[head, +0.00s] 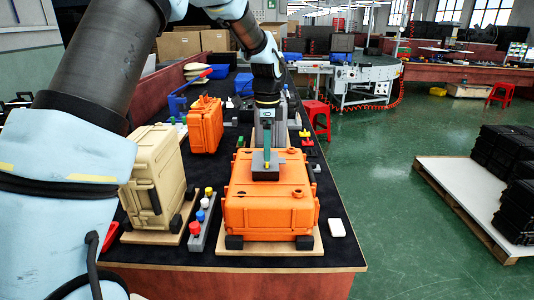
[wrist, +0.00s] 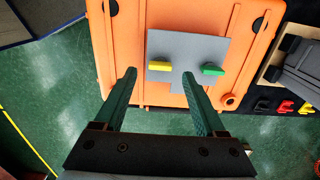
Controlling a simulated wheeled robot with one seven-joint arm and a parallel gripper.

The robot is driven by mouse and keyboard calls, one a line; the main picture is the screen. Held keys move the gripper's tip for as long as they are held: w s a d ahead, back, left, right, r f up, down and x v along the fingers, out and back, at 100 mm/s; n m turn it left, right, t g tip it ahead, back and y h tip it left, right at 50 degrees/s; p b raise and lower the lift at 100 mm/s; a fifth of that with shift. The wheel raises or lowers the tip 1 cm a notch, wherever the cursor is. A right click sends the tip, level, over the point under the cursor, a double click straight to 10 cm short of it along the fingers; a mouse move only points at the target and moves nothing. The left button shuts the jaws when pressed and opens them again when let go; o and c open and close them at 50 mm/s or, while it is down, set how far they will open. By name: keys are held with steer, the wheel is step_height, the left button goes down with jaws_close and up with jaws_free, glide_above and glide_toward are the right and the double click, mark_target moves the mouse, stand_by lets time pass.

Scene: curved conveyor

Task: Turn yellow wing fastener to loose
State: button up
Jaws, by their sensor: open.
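The yellow wing fastener (wrist: 160,66) is a small bar on a grey plate (wrist: 190,46) on top of an orange case (wrist: 125,88). In the wrist view its bar lies crosswise, nearly level. A green wing fastener (wrist: 212,70) sits to its right on the same plate. My gripper (wrist: 159,74) is open, with one green finger to the left of the yellow fastener and the other to its right, between it and the green one. Neither finger visibly touches it. In the head view my gripper (head: 267,150) points down over the grey plate (head: 258,174) on the orange case (head: 245,212).
A beige case (head: 150,180) stands left of the orange case, with a strip of coloured knobs (head: 202,218) between them. Another orange case (head: 205,127) stands behind. A white piece (head: 336,228) lies at the right.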

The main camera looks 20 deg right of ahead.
steer(key=shift+f, duration=1.65)
jaws_close()
